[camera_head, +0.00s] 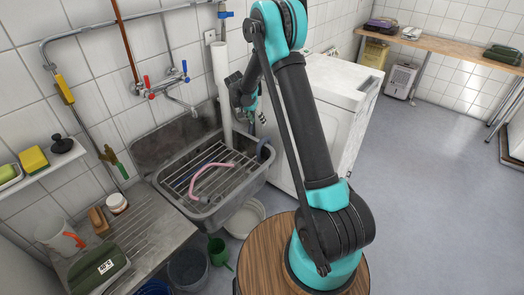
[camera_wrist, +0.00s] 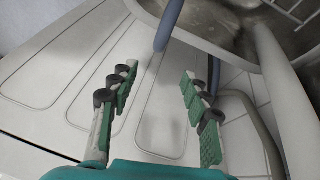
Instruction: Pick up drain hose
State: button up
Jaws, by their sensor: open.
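A grey-blue hose (camera_head: 265,151), which looks like the drain hose, is hooked at the right rim of the metal sink (camera_head: 205,215). In the wrist view a grey-blue hose length (camera_wrist: 169,24) hangs beyond the fingertips. Another dark blue piece (camera_wrist: 214,72) shows beside the right finger; I cannot tell whether they join. My gripper (camera_head: 255,115) is above the hose, near the sink's back right corner. In the wrist view my gripper (camera_wrist: 160,85) is open, with nothing between its green-padded fingers. A pink hose (camera_head: 207,173) lies on the sink's rack.
A white washing machine (camera_head: 322,105) stands close right of the sink. A white vertical pipe (camera_head: 221,85) rises behind my gripper. A beige curved tube (camera_wrist: 262,125) is right of my fingers. A white basin (camera_head: 246,217) sits on the floor below.

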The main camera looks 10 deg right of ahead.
aim_at(267, 138)
jog(key=x, duration=1.5)
jog(key=shift+d+f, duration=0.15)
jog(key=shift+f, duration=0.2)
jog(key=shift+c, duration=0.4)
grip_shut()
